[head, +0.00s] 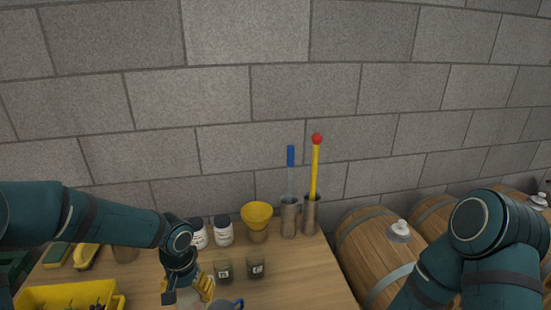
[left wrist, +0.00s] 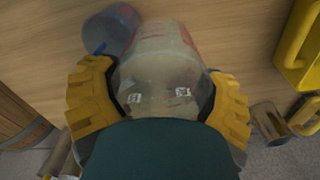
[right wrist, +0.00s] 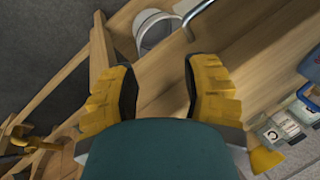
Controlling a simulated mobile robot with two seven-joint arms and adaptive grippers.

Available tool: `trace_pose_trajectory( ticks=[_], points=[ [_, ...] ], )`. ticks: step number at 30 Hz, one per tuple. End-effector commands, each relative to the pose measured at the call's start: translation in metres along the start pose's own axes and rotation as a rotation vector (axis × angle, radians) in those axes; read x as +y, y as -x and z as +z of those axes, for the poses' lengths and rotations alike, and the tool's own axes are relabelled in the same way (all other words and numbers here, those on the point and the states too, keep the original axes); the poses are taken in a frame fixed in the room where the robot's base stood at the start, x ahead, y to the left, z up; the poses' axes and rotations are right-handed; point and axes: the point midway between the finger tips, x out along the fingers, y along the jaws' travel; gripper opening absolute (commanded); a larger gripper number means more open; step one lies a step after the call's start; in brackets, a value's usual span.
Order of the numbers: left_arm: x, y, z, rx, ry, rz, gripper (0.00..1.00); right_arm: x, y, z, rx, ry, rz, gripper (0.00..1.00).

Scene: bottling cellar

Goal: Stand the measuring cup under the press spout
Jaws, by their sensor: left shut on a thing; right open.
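My left gripper (head: 188,288) is low in the head view, over the table's near part. In the left wrist view its yellow fingers (left wrist: 160,85) are shut on a clear, cloudy cup (left wrist: 165,55) with red markings, which looks like the measuring cup. Two small white labels show on or through it. Whether its base touches the table I cannot tell. My right gripper (right wrist: 160,85) is open and empty in the right wrist view, above a wooden surface. I cannot make out a press spout in any view.
A blue-handled vessel (left wrist: 112,28) stands close beside the held cup. Two dark labelled jars (head: 256,268), white bottles (head: 223,230), a yellow funnel (head: 257,214) and metal cylinders (head: 290,217) stand farther back. A yellow tray (head: 48,297) is at left, barrels (head: 375,250) at right.

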Motion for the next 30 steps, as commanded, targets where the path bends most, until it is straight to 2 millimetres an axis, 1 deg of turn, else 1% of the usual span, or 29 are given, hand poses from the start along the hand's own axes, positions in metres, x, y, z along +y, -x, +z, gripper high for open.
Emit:
trace_pose_trajectory(
  ticks=[1,3,6,8,30],
  points=[
    [0.014,-0.001,-0.007,0.001,0.015,0.001,0.41,0.001,-0.003,0.001,-0.002,0.000,0.000,0.47],
    [0.028,0.001,-0.013,0.002,0.049,0.000,0.41,0.002,-0.004,0.002,-0.004,0.001,0.000,0.47],
    [0.042,0.003,-0.018,0.000,0.084,-0.001,0.41,0.002,-0.005,0.003,-0.006,0.001,0.000,0.47],
    [0.047,0.004,-0.020,0.000,0.094,-0.002,0.41,0.002,-0.005,0.003,-0.006,0.002,-0.001,0.47],
    [0.048,0.004,-0.021,0.007,0.100,-0.002,0.41,0.002,-0.005,0.003,-0.006,0.002,-0.001,0.47]
  ],
)
